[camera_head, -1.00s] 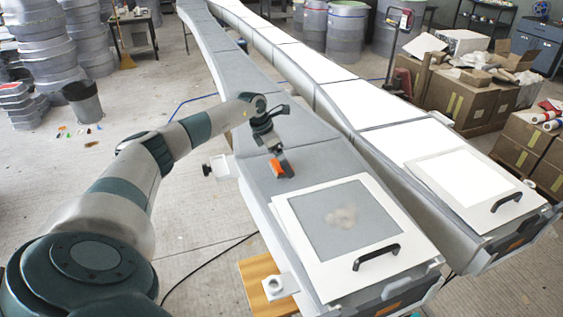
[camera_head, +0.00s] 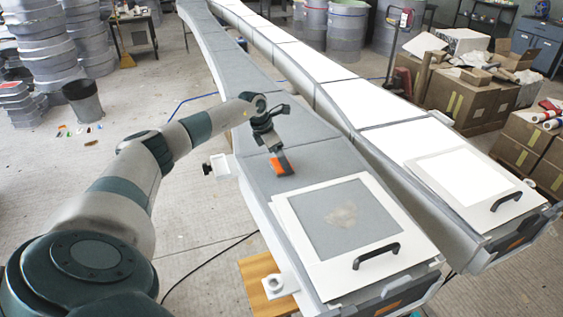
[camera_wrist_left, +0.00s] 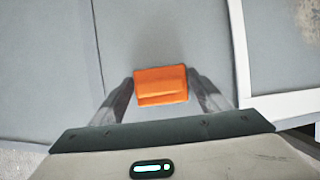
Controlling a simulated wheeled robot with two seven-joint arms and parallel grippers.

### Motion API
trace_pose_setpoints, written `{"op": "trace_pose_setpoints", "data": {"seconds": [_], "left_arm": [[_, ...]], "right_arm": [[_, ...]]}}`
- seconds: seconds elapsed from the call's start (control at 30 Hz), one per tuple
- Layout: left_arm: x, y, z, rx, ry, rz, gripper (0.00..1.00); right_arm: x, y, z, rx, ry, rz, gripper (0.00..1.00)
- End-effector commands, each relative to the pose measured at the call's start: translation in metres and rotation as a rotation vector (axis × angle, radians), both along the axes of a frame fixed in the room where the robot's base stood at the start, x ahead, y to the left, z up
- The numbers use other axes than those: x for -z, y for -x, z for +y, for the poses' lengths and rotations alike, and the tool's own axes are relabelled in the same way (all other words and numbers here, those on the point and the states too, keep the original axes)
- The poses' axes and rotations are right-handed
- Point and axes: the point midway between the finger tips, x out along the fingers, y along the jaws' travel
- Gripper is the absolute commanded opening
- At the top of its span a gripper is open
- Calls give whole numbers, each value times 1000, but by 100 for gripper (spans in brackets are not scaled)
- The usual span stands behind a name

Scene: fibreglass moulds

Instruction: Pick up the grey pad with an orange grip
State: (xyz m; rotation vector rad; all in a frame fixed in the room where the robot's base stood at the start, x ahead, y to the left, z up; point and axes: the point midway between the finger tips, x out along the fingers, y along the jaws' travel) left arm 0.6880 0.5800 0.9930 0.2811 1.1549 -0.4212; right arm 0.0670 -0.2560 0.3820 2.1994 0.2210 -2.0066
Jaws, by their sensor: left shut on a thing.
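The pad's orange grip (camera_head: 280,165) shows on the near part of the grey mould (camera_head: 320,150), just behind the white frame. In the left wrist view the orange grip (camera_wrist_left: 161,86) sits between the two fingers of my left gripper (camera_wrist_left: 161,92), which is shut on it. The grey body of the pad is hard to make out against the grey mould. I cannot tell whether the pad touches the surface. My right gripper is in neither view.
A white frame (camera_head: 300,262) with a black handle (camera_head: 377,256) lies on the mould's near end, around a grey panel with a pale patch (camera_head: 343,215). A second, white mould (camera_head: 390,140) runs alongside to the right. Cardboard boxes (camera_head: 455,100) stand beyond it.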

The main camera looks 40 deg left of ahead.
Motion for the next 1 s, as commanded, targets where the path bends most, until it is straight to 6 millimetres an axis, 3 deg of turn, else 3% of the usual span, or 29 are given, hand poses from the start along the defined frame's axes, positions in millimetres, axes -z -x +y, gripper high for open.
{"op": "trace_pose_setpoints", "data": {"seconds": [0.23, 0.43, 0.8, 1.0], "left_arm": [[-12, -1, 1, -1, -1, -3, 46], [-40, -1, -1, 1, 0, -6, 46], [-81, -3, -74, 5, -1, -6, 46], [-100, -4, -102, 2, 0, -4, 46]], "right_arm": [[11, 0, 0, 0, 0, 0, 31], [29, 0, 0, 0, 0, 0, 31], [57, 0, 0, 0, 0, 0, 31], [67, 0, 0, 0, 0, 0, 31]]}}
